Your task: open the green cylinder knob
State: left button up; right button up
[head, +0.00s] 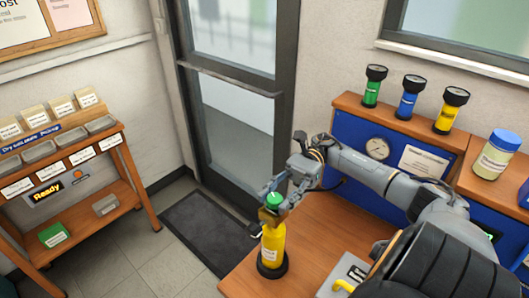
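A yellow cylinder (271,248) with a white label stands upright in a black ring on the wooden bench. A green cap or knob (273,200) shows at its top, above a tan collar. My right gripper (276,192) is at this green top, its fingers close around or beside it. I cannot tell whether they touch or grip it. A small green cylinder (371,94) with a black top stands on the raised shelf, away from the gripper. My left gripper is not in view.
A blue cylinder (408,100) and a yellow one (447,118) with black tops stand on the shelf (426,135). A gauge (377,148) is on the blue panel below. A jar (497,155) is at right. Bare bench (325,238) lies right of the labelled cylinder.

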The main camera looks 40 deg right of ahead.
aim_at(269, 205)
jog(key=a, duration=0.1)
jog(key=a+p, duration=0.1)
jog(key=a, duration=0.1)
jog(key=shift+s+a+r+p, duration=0.15)
jog(key=shift+s+a+p, duration=0.15)
jog(key=shift+a+p, duration=0.1)
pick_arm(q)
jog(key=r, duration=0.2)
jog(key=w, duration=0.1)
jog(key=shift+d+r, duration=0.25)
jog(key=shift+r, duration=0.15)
pick_arm(e)
jog(key=shift+a, duration=0.4)
jog(key=shift+f, duration=0.2)
grip_shut()
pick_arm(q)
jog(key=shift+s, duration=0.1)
